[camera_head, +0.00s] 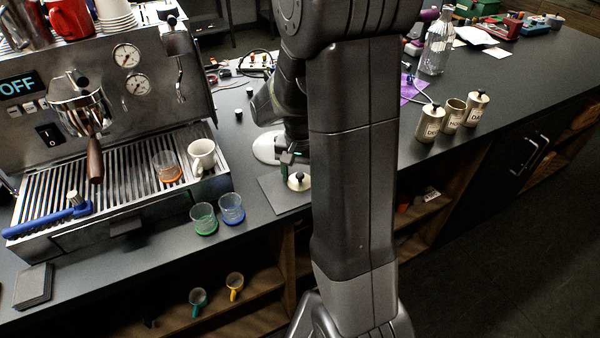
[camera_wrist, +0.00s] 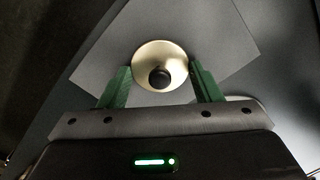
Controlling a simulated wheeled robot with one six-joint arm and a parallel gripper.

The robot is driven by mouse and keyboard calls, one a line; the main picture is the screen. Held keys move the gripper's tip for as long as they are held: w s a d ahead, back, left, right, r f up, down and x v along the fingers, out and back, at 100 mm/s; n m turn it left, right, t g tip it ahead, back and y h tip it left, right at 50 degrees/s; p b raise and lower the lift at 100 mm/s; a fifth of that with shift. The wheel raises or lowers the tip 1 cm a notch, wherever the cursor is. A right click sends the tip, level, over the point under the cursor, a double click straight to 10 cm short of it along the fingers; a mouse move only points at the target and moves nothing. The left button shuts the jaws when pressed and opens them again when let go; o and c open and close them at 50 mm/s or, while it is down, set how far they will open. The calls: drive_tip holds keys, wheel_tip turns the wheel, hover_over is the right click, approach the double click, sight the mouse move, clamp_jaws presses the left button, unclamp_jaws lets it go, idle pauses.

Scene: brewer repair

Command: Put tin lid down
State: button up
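The tin lid (camera_head: 299,184) is a small pale metal disc with a black knob. It lies knob up on the dark grey mat (camera_head: 270,193) on the counter. My gripper (camera_head: 292,164) is just above it. In the wrist view the lid (camera_wrist: 146,54) sits between the tips of my two green fingers (camera_wrist: 160,72). The fingers are spread wide, clear of the knob and close to the lid's rim. Three labelled tins stand at the right; the middle tin (camera_head: 453,116) has no lid, the near tin (camera_head: 430,125) and far tin (camera_head: 476,110) have lids.
The espresso machine (camera_head: 140,80) fills the left. A green-based glass (camera_head: 204,220) and a blue-based glass (camera_head: 232,210) stand near the mat at the counter edge. A glass bottle (camera_head: 436,50) stands behind the tins. The counter right of the tins is clear.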

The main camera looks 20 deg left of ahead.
sight(300, 174)
drive_tip(key=o, duration=0.4)
drive_tip(key=shift+r, duration=0.1)
wheel_tip(300, 174, up, 12)
idle(0.4)
drive_tip(key=shift+f, duration=4.1)
